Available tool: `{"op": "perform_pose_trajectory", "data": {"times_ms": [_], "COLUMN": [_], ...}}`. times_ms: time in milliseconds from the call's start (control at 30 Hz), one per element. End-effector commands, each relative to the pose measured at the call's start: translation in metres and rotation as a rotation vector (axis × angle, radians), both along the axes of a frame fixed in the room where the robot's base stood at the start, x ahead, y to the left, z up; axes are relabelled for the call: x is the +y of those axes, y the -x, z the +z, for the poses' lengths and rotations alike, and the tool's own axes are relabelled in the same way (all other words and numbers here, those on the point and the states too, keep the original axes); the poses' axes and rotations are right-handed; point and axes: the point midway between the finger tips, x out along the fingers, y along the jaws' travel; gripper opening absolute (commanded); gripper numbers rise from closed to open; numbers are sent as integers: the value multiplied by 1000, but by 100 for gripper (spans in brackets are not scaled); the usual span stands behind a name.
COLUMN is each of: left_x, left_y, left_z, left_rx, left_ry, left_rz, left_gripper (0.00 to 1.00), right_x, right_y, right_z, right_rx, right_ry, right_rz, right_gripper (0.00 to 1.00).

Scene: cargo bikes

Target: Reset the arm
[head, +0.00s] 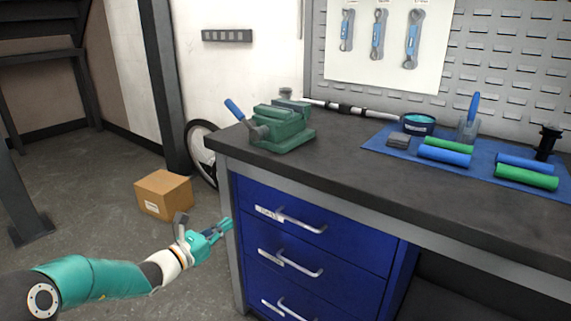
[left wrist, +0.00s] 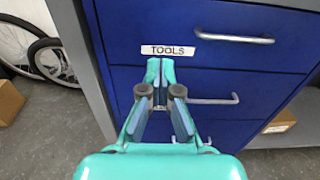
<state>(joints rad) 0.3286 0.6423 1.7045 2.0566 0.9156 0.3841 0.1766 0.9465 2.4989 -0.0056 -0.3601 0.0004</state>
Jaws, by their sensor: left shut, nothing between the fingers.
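My left gripper (head: 226,226) is at the end of the teal arm, beside the left front edge of the workbench. It is shut and empty. In the left wrist view its fingers (left wrist: 160,68) come together in front of the blue drawers (left wrist: 210,85). Whether they touch the drawer front, I cannot tell. The blue drawer unit (head: 345,240) has silver handles and appears closed. A label reading "TOOLS" (left wrist: 168,50) shows on the top drawer. My right gripper is in neither view.
A cardboard box (head: 163,195) sits on the floor left of the bench. A bicycle wheel (head: 203,155) stands behind it.

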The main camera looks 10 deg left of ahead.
Motion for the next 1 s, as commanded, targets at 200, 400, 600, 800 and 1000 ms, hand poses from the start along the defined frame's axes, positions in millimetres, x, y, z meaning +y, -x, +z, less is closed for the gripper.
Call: {"op": "perform_pose_trajectory", "data": {"times_ms": [200,400,600,800,1000], "left_x": [-54,-131,-176,-171,-141], "left_y": [15,88,203,336,406], "left_z": [-50,-143,-235,-307,-341], "left_rx": [94,284,430,396,85], "left_ry": [6,-160,-455,-866,-1253], "left_rz": [-113,-388,-742,-1195,-1549], "left_gripper": [0,0,0,0,0], "right_x": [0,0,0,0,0], "right_y": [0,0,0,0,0], "right_z": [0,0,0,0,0], "right_rx": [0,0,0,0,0], "right_ry": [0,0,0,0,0], "right_rz": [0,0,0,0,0], "right_gripper": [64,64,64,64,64]}}
